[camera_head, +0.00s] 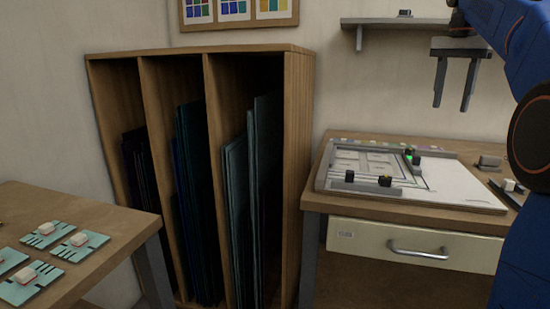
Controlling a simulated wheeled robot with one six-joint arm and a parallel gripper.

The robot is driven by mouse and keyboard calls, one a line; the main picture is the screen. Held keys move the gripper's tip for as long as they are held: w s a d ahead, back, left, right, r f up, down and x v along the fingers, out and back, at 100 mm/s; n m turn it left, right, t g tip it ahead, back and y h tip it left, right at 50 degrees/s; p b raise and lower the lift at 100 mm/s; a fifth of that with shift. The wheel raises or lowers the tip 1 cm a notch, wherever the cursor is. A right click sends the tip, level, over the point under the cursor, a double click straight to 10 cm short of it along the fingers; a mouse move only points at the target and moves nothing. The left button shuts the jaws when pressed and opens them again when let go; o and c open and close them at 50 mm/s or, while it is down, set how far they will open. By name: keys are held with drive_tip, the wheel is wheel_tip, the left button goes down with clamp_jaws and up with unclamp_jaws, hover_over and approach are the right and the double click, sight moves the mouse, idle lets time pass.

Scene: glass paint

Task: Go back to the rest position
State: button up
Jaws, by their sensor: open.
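My gripper (454,96) is at the upper right of the head view, at the end of my blue arm. Its two grey fingers point down with a clear gap between them, and nothing is held. It hangs in front of the wall, above the workbench (318,197) and apart from everything on it. My arm runs down the right edge of the view and hides part of the bench's right side.
A wooden rack (301,170) with upright glass sheets (262,190) stands at centre left. A white board (455,188) with small black clamps lies on the bench. A wall shelf (385,22) is close left of my gripper. Teal plates (80,245) lie on the left table.

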drive_tip(key=s+a+f+n+t, duration=0.1)
drive_tip(key=s+a+f+n, duration=0.2)
drive_tip(key=s+a+f, duration=0.3)
drive_tip(key=s+a+f+n+t, duration=0.1)
drive_tip(key=s+a+f+n, duration=0.3)
drive_tip(key=s+f, duration=0.45)
drive_tip(key=s+a+f+n+t, duration=0.1)
drive_tip(key=s+a+f, duration=0.1)
drive_tip(key=s+f, duration=0.3)
drive_tip(key=s+a+f+n+t, duration=0.1)
drive_tip(key=s+f, duration=0.4)
drive_tip(key=f, duration=0.6)
drive_tip(key=s+a+f+n, duration=0.2)
drive_tip(key=s+f, duration=0.3)
drive_tip(key=f, duration=0.3)
drive_tip(key=shift+s+a+f+t, duration=0.2)
drive_tip(key=shift+a+f+t, duration=0.15)
drive_tip(key=shift+a+t, duration=0.1)
